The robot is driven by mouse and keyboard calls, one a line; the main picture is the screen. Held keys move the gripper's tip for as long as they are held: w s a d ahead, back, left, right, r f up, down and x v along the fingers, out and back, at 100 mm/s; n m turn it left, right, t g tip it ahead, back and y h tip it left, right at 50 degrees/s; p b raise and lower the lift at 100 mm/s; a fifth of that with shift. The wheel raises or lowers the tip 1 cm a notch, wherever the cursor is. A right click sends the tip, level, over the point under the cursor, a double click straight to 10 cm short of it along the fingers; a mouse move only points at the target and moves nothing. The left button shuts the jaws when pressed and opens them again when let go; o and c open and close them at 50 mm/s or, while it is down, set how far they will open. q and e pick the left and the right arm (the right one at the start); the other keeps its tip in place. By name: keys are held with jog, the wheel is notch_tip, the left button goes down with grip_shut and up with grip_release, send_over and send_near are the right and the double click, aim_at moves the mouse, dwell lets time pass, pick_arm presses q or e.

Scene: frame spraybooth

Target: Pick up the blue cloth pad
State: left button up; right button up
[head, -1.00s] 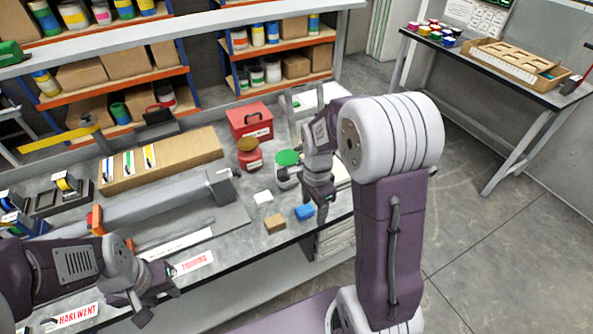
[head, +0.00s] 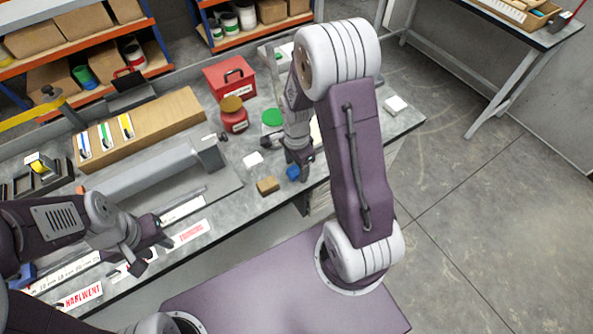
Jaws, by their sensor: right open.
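The blue cloth pad (head: 293,173) lies on the grey workbench near its front edge, partly hidden by my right gripper. My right gripper (head: 300,169) points down at the pad with its jaws open. I cannot tell whether the pad is between the fingers or touching them. My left gripper (head: 153,254) is over the bench's front edge at lower left, with its fingers apart and nothing seen between them.
A tan block (head: 267,186) and a white block (head: 253,159) lie left of the pad. Behind stand a red jar (head: 233,119), a green-lidded tub (head: 272,119) and a red box (head: 230,79). A long grey rail (head: 150,172) lies at left.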

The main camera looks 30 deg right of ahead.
aim_at(296, 168)
jog(key=shift+s+f, duration=0.1)
jog(key=shift+f, duration=0.3)
jog(key=shift+w+f, duration=0.1)
jog(key=shift+w, duration=0.15)
jog(key=shift+s, duration=0.1)
grip_shut()
jog(key=shift+r, duration=0.6)
notch_tip(296, 168, up, 3)
jog(key=s+d+r, duration=0.2)
jog(key=s+r, duration=0.5)
jog(key=s, duration=0.4)
jog(key=shift+s, duration=0.25)
